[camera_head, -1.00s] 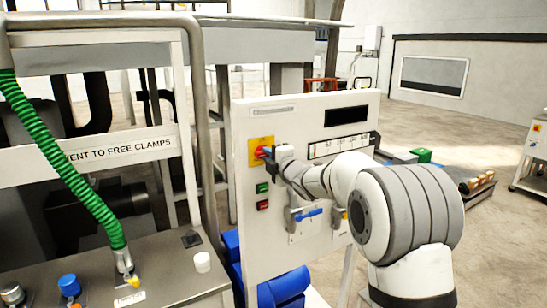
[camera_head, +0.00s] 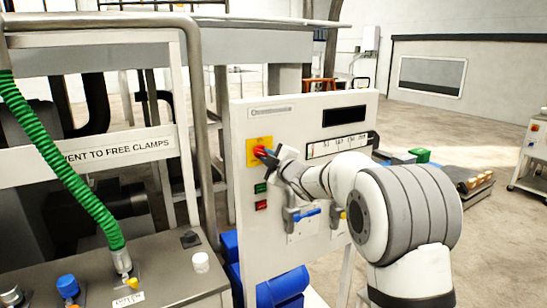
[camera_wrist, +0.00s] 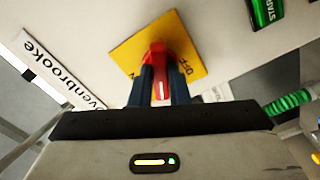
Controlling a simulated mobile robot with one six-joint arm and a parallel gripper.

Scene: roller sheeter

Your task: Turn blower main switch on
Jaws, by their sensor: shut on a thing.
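The blower main switch is a red rotary knob (camera_head: 260,151) on a yellow plate (camera_head: 251,160), on the upper left of a white panel. In the wrist view, the knob (camera_wrist: 158,56) stands between the two dark fingers of my gripper (camera_wrist: 160,84). The yellow plate (camera_wrist: 132,50) looks tilted there, with "OFF" readable right of the knob. Other lettering on the plate is largely hidden. My gripper (camera_head: 267,154) is shut on the knob, and its tips are close to the panel.
A green button (camera_head: 261,188) and a red button (camera_head: 261,205) sit below the switch. A green hose (camera_head: 60,150) hangs farther left.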

